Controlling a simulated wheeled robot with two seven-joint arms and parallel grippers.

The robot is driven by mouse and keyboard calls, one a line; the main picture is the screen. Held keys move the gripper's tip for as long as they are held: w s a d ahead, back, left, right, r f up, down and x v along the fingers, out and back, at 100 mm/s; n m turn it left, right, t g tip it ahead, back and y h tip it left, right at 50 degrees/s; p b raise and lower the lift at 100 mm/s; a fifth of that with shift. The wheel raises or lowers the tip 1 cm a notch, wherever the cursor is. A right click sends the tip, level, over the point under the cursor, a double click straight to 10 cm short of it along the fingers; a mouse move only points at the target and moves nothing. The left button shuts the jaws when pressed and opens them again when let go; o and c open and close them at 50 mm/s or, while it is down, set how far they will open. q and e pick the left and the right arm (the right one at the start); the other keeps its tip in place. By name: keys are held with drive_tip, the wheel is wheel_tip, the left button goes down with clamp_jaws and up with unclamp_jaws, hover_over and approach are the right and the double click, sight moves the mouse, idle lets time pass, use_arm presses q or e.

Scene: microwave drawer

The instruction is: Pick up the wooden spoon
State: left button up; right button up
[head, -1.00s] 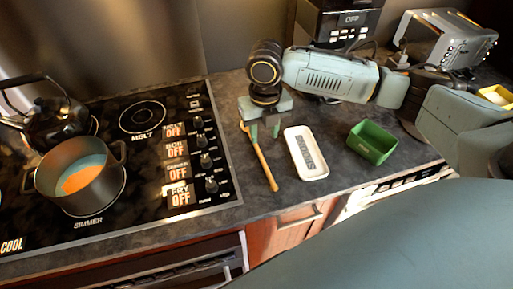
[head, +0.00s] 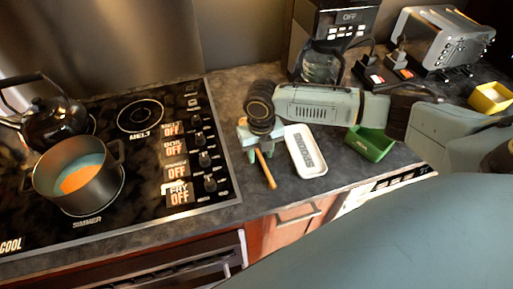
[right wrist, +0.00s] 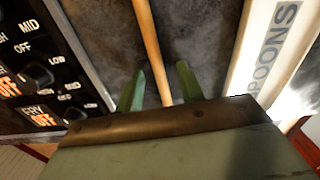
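The wooden spoon (head: 266,173) lies on the dark counter between the stove and the white spoon rest; its upper part is hidden under my right gripper in the head view. My right gripper (head: 262,154) is over it, pointing down. In the right wrist view, the spoon's thin handle (right wrist: 150,45) runs between the two green fingers of the gripper (right wrist: 161,72), with a gap on each side. The fingers are apart and hold nothing. Whether the tips touch the counter I cannot tell. My left gripper is not in view.
The white spoon rest (head: 319,168) lies close to the right of the spoon. The stove (head: 212,208) with knobs is to the left, bearing a pot (head: 47,183) and a kettle (head: 58,122). A green container (head: 371,145) stands right. A coffee maker (head: 336,22) and toaster (head: 440,38) are behind.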

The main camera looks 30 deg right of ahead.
clamp_jaws()
